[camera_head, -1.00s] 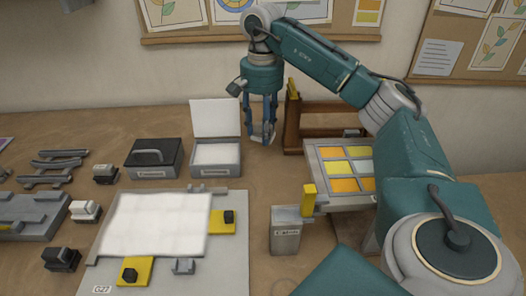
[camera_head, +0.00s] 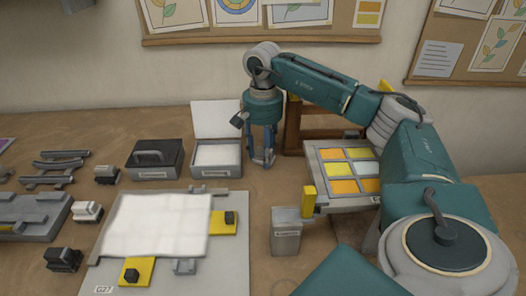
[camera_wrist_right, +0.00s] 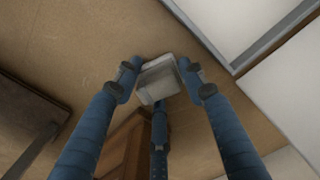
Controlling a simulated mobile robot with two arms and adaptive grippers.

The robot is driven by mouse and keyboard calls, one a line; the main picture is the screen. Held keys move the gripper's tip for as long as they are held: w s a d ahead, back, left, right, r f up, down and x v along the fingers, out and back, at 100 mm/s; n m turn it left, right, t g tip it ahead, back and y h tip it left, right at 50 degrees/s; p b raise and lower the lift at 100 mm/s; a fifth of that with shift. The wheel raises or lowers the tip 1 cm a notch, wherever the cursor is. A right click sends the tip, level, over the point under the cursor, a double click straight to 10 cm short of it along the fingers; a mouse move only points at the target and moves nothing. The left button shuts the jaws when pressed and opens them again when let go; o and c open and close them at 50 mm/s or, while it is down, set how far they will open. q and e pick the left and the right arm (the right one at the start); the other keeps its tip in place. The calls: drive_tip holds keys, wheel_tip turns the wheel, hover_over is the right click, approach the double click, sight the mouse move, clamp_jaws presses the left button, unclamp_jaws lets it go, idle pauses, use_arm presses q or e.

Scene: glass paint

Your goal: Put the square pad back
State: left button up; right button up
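A pale grey-white block that looks like the square pad (camera_wrist_right: 158,80) sits between the fingertips of my right gripper (camera_wrist_right: 155,85). The three blue fingers are closed around it. In the head view my right gripper (camera_head: 262,162) points down just right of the open box with white inside (camera_head: 217,173), low over the table. The pad is barely discernible there. Whether it touches the table cannot be told. My left gripper is not in view.
A dark lidded box (camera_head: 155,158) stands left of the open box. A wooden frame (camera_head: 294,130) and a rack of yellow and orange panes (camera_head: 311,165) are at right. A grey canister (camera_head: 286,232) and a board with a white sheet (camera_head: 232,270) are in front.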

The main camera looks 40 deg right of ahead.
drive_tip(key=o, duration=0.4)
wheel_tip(320, 180, up, 12)
drive_tip(key=shift+r+p, duration=0.15)
drive_tip(key=shift+p, duration=0.2)
drive_tip(key=shift+c, duration=0.3)
idle(0.9)
